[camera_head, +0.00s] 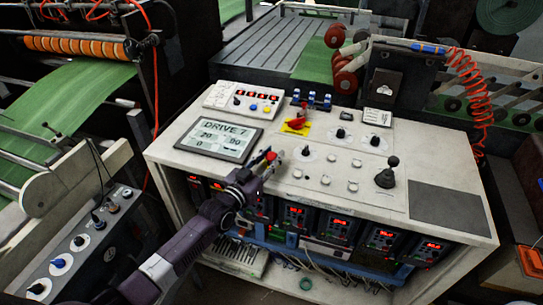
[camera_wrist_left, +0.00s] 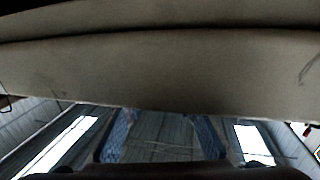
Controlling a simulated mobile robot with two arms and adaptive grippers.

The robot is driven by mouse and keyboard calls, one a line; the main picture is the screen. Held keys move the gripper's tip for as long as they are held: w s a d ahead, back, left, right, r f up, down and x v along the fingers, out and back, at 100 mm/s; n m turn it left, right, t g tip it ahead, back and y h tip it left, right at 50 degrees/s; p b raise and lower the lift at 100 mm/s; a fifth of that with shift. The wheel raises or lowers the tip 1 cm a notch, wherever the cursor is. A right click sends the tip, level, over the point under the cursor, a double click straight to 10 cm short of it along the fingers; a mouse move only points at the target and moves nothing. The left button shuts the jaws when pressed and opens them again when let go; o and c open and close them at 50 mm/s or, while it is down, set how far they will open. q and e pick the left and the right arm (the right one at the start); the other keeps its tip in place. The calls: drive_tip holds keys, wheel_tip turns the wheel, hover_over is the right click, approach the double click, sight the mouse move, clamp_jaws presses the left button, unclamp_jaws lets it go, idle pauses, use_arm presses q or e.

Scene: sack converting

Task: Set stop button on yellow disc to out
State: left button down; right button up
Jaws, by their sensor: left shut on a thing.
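My left gripper (camera_head: 266,158) is over the front part of the console top, just right of the display panel. It is shut on a small red thing (camera_head: 271,156) at its fingertips, which looks like the red stop button. I cannot make out a yellow disc under it; the gripper covers that spot. I cannot tell whether the button is in or out. Farther back, a red handle (camera_head: 299,120) sits on a yellow plate (camera_head: 288,128). In the left wrist view a beige surface (camera_wrist_left: 160,70) fills the upper part, and the button does not show clearly. My right gripper is not in view.
The display panel (camera_head: 213,140) reads DRIVE 7. A black joystick (camera_head: 389,174) and several knobs stand to the right on the console top (camera_head: 330,205). A small button box (camera_head: 243,98) lies behind. Drives with red digits fill the front shelf below.

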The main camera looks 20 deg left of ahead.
use_arm(q)
drive_tip(key=shift+r, duration=0.2)
drive_tip(key=c, duration=1.8)
unclamp_jaws()
drive_tip(key=shift+r, duration=0.1)
drive_tip(key=shift+o, duration=1.4)
drive_tip(key=shift+s, duration=0.1)
drive_tip(key=v, duration=1.1)
drive_tip(key=shift+s+a, duration=0.15)
drive_tip(key=shift+s, duration=0.25)
